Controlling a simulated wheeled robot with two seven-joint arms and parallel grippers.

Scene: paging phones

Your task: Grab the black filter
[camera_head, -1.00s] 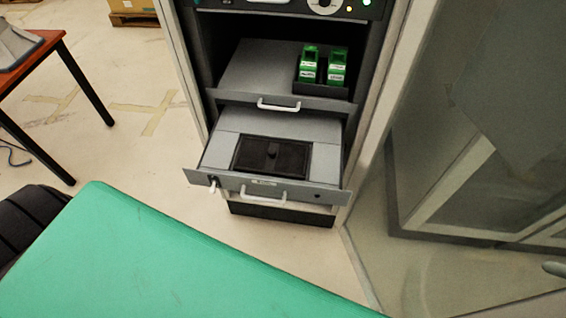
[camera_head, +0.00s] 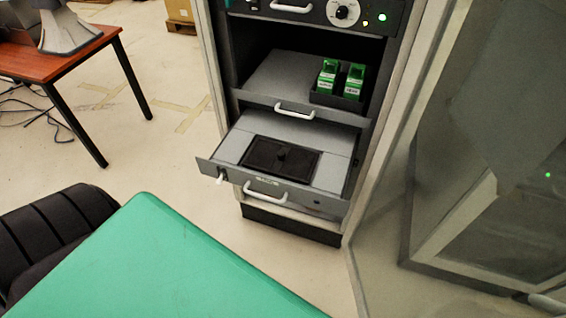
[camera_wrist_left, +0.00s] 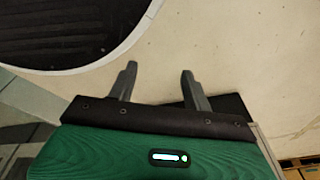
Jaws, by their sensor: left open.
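The black filter (camera_head: 280,157) is a flat dark rectangular piece with a small raised knob, set in the top of the pulled-out lower drawer (camera_head: 231,168) of the rack in the head view. My left gripper (camera_wrist_left: 158,72) shows in the left wrist view with its two fingers apart and nothing between them, above pale floor. It is not in the head view, and the filter is not in the wrist view. My right gripper is in neither view.
An upper drawer (camera_head: 285,75) holds two green boxes (camera_head: 340,79) in a black tray. A green surface (camera_head: 155,260) fills the lower left foreground. A red-brown table (camera_head: 60,62) stands at left. A rack door (camera_head: 480,180) stands open at right.

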